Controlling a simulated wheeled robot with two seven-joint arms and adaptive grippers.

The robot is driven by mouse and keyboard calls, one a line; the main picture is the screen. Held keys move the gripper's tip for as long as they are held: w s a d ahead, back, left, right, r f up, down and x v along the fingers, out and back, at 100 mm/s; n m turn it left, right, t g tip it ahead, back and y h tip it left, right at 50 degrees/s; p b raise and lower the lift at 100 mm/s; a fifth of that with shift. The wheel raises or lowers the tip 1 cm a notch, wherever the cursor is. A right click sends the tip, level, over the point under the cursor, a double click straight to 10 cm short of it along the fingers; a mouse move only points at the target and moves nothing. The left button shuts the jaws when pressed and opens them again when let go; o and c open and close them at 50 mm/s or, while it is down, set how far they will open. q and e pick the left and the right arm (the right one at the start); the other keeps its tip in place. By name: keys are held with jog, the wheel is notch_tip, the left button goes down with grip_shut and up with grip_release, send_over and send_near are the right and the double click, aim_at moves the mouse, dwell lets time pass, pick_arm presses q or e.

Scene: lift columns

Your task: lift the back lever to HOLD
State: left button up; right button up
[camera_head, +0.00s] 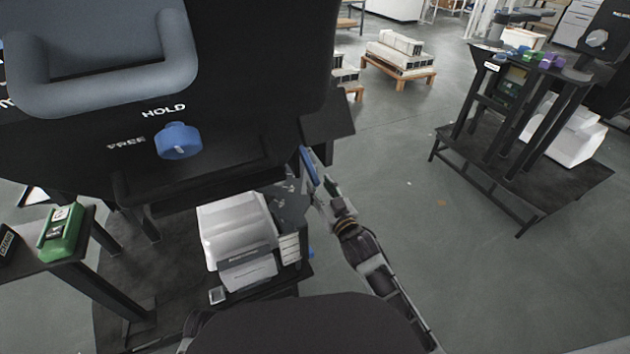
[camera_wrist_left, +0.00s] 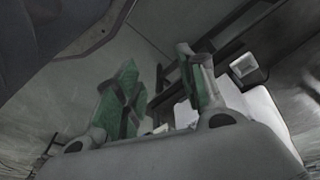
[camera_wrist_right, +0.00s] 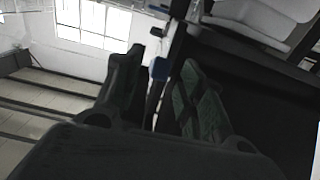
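A blue knob (camera_head: 178,141) sits on the dark panel (camera_head: 235,125), below the word HOLD and to the right of the word FREE. My right gripper (camera_head: 316,182) is beyond the panel's lower right edge, beside a narrow blue part (camera_head: 308,165), which may be the back lever. In the right wrist view, a blue-tipped bar (camera_wrist_right: 158,70) shows between the fingers of my right gripper (camera_wrist_right: 155,95), which stand apart. I cannot tell whether they touch it. My left gripper (camera_wrist_left: 160,85) is open and empty in the left wrist view; its fingers are not clear in the head view.
A white machine (camera_head: 236,230) stands below the panel. A green block (camera_head: 62,232) lies on a dark stand at the left. Another dark stand (camera_head: 520,165) with coloured knobs is at the right. Pallets (camera_head: 400,55) stand farther back. The grey floor at the right is mostly clear.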

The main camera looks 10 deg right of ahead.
aim_at(318, 185)
jog(key=shift+b+x, duration=0.3)
jog(key=shift+x, duration=1.7)
jog(key=shift+c, duration=0.5)
grip_shut()
